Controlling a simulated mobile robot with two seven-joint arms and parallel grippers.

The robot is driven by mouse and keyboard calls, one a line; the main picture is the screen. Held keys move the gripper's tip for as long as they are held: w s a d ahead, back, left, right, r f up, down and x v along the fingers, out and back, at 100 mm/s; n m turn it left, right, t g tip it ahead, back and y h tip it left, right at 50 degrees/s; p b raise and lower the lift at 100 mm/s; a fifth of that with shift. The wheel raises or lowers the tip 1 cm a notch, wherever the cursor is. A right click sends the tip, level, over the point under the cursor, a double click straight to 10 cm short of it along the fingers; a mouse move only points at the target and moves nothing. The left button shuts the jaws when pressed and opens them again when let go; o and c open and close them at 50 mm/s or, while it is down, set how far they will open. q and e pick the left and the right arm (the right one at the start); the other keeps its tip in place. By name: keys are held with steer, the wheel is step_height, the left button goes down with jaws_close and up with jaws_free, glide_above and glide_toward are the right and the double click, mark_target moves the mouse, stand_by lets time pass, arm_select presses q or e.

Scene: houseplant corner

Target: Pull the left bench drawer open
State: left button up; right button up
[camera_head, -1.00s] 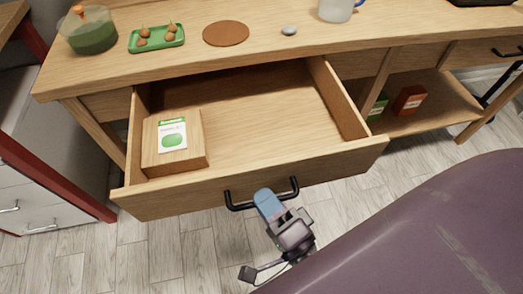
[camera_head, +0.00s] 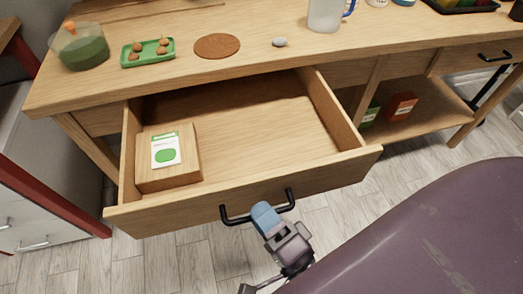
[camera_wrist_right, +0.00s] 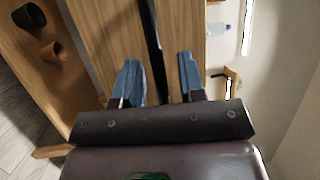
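The left bench drawer (camera_head: 255,190) is pulled well out from the wooden bench (camera_head: 190,85), its inside exposed. Its black bar handle (camera_head: 236,220) is on the front panel. My right gripper (camera_head: 265,214) is at the handle, one blue finger showing over the bar. In the right wrist view the two blue fingers (camera_wrist_right: 160,80) stand apart, with the dark handle bar (camera_wrist_right: 153,35) running between them and gaps visible on both sides. A wooden block (camera_head: 187,180) with a green-and-white seed packet (camera_head: 165,151) lies in the drawer's left part. My left gripper is not in view.
On the bench top are a green-filled jar (camera_head: 82,52), a green tray (camera_head: 147,60), a cork disc (camera_head: 217,46), a grey stone (camera_head: 279,42) and a clear jug (camera_head: 325,14). A red-edged cabinet (camera_head: 45,190) stands at left. Floor shows before the drawer.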

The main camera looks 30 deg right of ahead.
arm_select(q)
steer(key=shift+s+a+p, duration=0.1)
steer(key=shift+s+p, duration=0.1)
steer(key=shift+p, duration=0.1)
arm_select(e)
steer(key=v, duration=1)
steer(key=shift+s, duration=0.25)
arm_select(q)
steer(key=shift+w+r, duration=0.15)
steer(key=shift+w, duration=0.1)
arm_select(e)
steer(key=w+d+r+n+g+y+p, duration=0.1)
steer(key=w+r+n+g+y+p, duration=0.15)
steer(key=n+p, duration=0.55)
arm_select(q)
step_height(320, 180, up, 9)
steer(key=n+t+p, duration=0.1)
steer(key=p, duration=0.3)
arm_select(e)
steer(key=d+f+n+g+h, duration=0.2)
steer(key=d+n+g, duration=0.1)
steer(key=d, duration=0.3)
steer(key=s+d+f+n+g+h, duration=0.1)
steer(key=d+f+n+g+h, duration=0.1)
steer(key=d+n, duration=0.4)
steer(key=shift+s+d+g+h, duration=0.35)
steer(key=shift+g+h, duration=0.1)
steer(key=shift+g, duration=0.2)
